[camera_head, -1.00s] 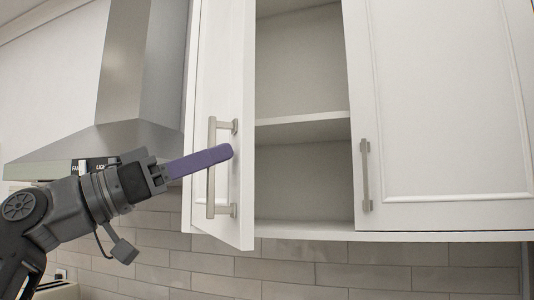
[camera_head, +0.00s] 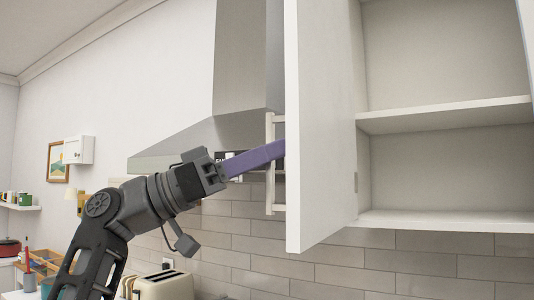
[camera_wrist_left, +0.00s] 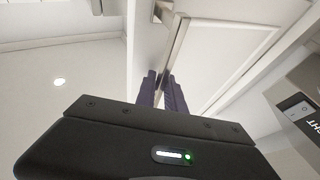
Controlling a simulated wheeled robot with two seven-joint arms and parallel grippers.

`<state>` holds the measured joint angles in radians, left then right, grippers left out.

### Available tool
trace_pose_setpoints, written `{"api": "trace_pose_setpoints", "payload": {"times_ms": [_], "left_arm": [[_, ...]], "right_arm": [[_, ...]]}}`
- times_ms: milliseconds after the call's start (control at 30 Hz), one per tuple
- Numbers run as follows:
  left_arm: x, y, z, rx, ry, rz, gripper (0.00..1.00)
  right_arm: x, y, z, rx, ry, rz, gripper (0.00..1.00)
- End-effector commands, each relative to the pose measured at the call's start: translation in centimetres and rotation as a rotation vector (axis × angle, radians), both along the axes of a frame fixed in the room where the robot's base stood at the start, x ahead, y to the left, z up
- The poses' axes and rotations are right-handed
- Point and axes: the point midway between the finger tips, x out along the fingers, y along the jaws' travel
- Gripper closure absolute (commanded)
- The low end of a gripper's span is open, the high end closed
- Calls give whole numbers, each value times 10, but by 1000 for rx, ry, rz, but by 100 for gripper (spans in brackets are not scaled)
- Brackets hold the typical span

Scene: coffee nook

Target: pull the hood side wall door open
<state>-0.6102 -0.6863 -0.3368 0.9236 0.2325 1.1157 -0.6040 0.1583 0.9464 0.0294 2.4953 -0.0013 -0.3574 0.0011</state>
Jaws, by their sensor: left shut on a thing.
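The white cabinet door (camera_head: 328,130) beside the hood stands wide open, its inner face towards me in the head view. Its pale bar handle (camera_head: 270,190) is on the far, left side of the door. My left gripper (camera_head: 276,153) has its purple fingers at this handle, and the door edge hides the fingertips. In the left wrist view the fingers (camera_wrist_left: 164,88) are shut around the metal handle (camera_wrist_left: 178,45), close to the door face (camera_wrist_left: 222,55). My right gripper is in neither view.
The cabinet's open shelves (camera_head: 445,115) are bare where visible. The steel range hood (camera_head: 238,80) is behind and left of the door. Below are a tiled wall (camera_head: 390,262) and a cream toaster (camera_head: 165,286). A small white wall box (camera_head: 79,150) is far left.

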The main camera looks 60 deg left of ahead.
Motion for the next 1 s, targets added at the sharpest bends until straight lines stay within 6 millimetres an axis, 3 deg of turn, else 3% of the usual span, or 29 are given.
{"api": "trace_pose_setpoints", "payload": {"times_ms": [367, 400, 600, 1000], "left_arm": [[1, 1, 1, -2, 0, 1, 100], [1, 1, 1, -2, 0, 1, 86], [1, 0, 0, 0, 0, 1, 69], [-5, 4, -3, -2, -2, 2, 68]], "right_arm": [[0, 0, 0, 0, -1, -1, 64], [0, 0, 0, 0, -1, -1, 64], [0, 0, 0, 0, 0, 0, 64], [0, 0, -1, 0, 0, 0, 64]]}}
